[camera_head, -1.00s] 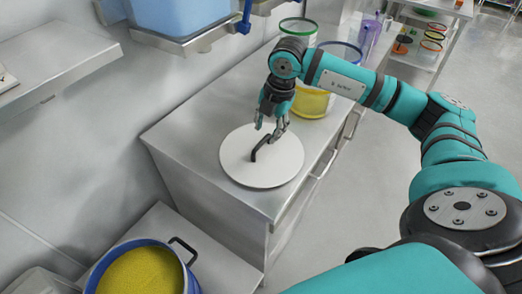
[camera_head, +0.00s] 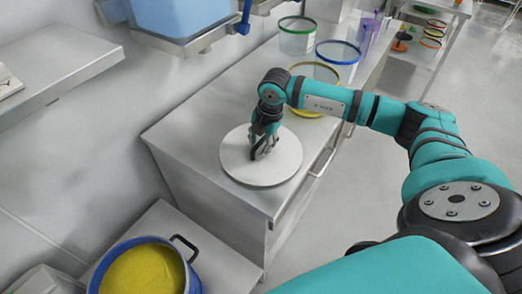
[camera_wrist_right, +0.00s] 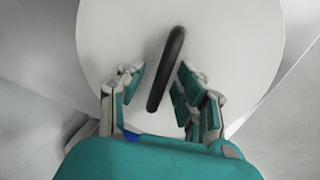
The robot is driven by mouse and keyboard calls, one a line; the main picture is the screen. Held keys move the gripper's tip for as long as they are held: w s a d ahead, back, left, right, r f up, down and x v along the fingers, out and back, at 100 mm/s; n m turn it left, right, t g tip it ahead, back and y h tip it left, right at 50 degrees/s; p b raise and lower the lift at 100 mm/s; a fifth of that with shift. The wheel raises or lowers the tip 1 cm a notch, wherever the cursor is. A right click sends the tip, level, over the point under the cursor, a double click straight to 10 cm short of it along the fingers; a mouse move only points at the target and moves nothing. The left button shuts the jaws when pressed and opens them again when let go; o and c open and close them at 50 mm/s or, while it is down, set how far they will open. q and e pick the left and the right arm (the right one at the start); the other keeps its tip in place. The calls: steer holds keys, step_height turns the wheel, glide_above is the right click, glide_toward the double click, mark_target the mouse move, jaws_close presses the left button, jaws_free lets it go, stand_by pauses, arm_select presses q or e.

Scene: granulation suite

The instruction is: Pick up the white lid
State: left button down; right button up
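The white lid (camera_head: 284,166) is a round disc lying flat on the steel counter. Its black bar handle (camera_wrist_right: 166,70) stands up across the middle in the right wrist view, where the lid (camera_wrist_right: 235,45) also shows. My right gripper (camera_head: 262,152) is over the lid, pointing down at the handle. In the right wrist view the right gripper (camera_wrist_right: 157,85) has its fingers apart, one on each side of the handle's near part, with gaps between. The gripper hides most of the handle in the head view. My left gripper is not in view.
Clear containers with a green rim (camera_head: 298,36), a blue rim (camera_head: 338,52) and a yellow rim (camera_head: 313,72) stand farther back on the counter (camera_head: 190,132). A blue pot (camera_head: 193,272) of yellow material sits at lower left. A shelf (camera_head: 60,65) juts from the left wall.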

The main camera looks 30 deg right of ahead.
jaws_close()
steer(key=shift+r, duration=0.2)
stand_by(0.4)
